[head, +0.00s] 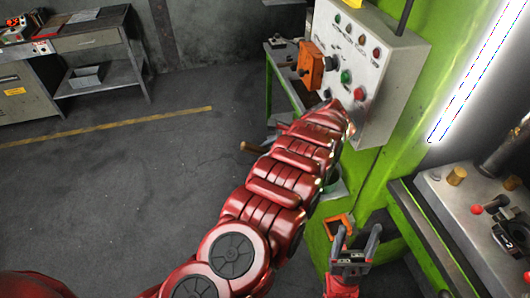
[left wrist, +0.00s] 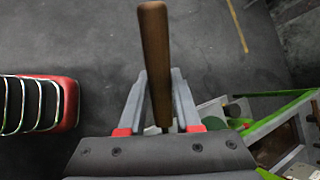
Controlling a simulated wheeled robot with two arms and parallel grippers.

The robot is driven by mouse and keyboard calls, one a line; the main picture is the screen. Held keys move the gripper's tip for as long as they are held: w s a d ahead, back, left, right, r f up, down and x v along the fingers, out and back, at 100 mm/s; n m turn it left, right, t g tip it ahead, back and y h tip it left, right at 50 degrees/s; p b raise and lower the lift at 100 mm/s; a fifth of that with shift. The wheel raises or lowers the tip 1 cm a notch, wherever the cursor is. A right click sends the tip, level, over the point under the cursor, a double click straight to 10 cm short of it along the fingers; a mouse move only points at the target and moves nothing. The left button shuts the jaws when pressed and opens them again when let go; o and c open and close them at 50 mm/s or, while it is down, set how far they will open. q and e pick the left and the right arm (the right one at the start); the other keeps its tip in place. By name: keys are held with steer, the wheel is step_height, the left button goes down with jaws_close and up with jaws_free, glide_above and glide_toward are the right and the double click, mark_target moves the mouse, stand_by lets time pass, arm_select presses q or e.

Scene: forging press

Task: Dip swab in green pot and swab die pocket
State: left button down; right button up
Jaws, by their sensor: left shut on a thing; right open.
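The brown wooden handle of the swab (left wrist: 154,60) stands between the two grey fingers of my left gripper (left wrist: 160,78), which is shut on it. In the head view the handle (head: 251,147) sticks out to the left of my red left arm, which hides the left gripper and the swab's head. A small green round thing, perhaps the green pot, shows partly in the left wrist view (left wrist: 237,123), right of the fingers. My right gripper (head: 357,238) is open and empty at the lower middle. I cannot make out the die pocket.
A grey control box (head: 375,60) with buttons hangs on the green press frame (head: 425,85), close to my left arm. A metal-topped bench (head: 450,215) with tools is at the right. An orange bracket (head: 338,226) is near my right gripper. The floor at left is clear.

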arm_select(q)
steer(key=shift+r+p, duration=0.5)
steer(key=shift+r, duration=2.4)
steer(key=shift+r, duration=1.5)
steer(key=shift+a, duration=0.1)
